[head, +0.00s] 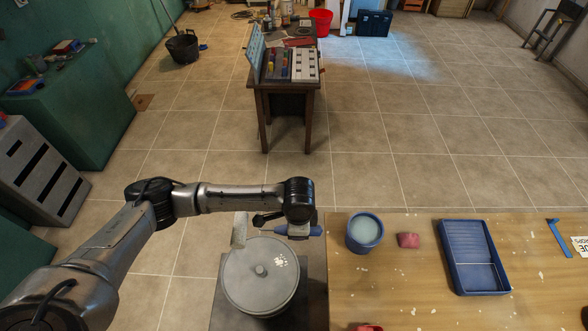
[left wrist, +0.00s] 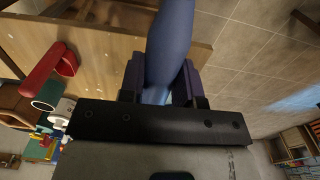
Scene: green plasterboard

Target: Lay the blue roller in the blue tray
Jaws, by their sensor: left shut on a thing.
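My left gripper (head: 300,230) is above the left edge of the wooden table, beside the round grey lid. It is shut on the blue roller (head: 316,231), whose blue handle (left wrist: 170,45) stands between the fingers in the left wrist view. A pale piece, seemingly the roller's sleeve, hangs left of the gripper over the lid's edge. The blue tray (head: 457,227) lies on the table to the right, well apart from the roller, and looks empty. My right gripper is not in view.
A blue pot (head: 364,233) with pale contents and a pink-red block (head: 408,240) stand between gripper and tray. The grey lidded drum (head: 260,275) is below the gripper. A blue strip (head: 559,238) lies right of the tray. Bare table (head: 420,295) is in front.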

